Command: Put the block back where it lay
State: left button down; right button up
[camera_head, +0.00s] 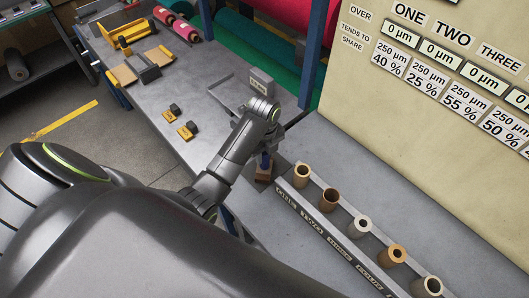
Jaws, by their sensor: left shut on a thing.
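My left gripper (264,156) points down at the near end of the grey table, just left of a row of short tubes. It is shut on a small block (263,174), brown at the bottom with a dark blue part above. The gripper and wrist hide much of the block's upper part. I cannot tell whether the block touches the surface below it. My right gripper is not in view.
Several upright tubes (330,200) stand along a labelled rack right of the block. A grey box (261,82) stands behind my wrist. Two small yellow-and-black items (186,130) lie on the table at left. A beige board (430,110) with number cards rises at right.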

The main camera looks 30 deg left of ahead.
pick_arm(q)
jog(key=shift+f, duration=0.25)
jog(key=shift+f, duration=0.2)
jog(key=c, duration=1)
grip_release()
